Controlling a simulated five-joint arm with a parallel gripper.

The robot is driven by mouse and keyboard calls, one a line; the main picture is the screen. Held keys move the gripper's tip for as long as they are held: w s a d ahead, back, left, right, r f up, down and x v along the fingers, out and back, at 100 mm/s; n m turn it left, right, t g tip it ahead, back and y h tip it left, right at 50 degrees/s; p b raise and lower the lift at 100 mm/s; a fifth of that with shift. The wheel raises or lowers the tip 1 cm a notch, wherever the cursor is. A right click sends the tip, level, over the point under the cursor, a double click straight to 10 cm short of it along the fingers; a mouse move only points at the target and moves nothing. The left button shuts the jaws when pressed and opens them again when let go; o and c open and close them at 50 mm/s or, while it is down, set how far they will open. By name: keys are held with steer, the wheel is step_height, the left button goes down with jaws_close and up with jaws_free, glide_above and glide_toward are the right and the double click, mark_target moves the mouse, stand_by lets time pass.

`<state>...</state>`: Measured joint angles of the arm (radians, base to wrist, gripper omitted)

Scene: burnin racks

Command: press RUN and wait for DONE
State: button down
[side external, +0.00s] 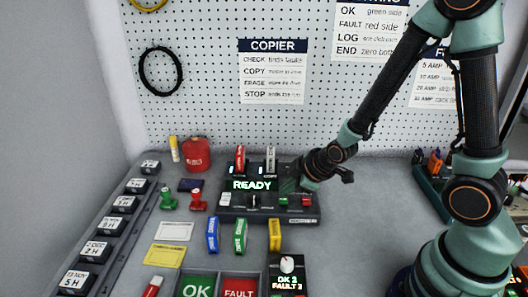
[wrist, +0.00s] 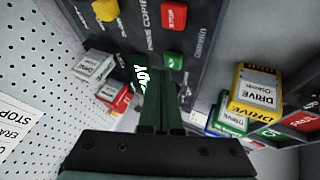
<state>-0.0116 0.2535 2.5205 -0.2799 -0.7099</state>
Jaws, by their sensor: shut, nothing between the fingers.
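The dark copier unit (side external: 262,213) stands on the bench, and its display (side external: 252,185) reads READY in green. Its front row holds a white key (side external: 225,199), a green key (side external: 283,201) and a red key (side external: 306,201). In the wrist view the panel shows a green button (wrist: 173,60), a red button (wrist: 174,16) and a yellow button (wrist: 105,10). I cannot read a RUN label on any of them. My gripper (side external: 288,186) is shut and empty, just above the unit's right part. In the wrist view its fingertips (wrist: 158,72) lie close to the green button; contact cannot be told.
A red drive (side external: 240,158) and a white drive (side external: 270,158) stand upright at the unit's back. Blue (side external: 212,235), green (side external: 240,236) and yellow (side external: 275,235) drives stand in front. OK (side external: 197,287) and FAULT (side external: 239,288) trays lie nearer.

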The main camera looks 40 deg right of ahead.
mark_target(287, 200)
steer(key=shift+f, duration=0.3)
steer(key=shift+f, duration=0.45)
stand_by(0.7)
steer(key=shift+r, duration=0.9)
steer(key=shift+r, duration=2.5)
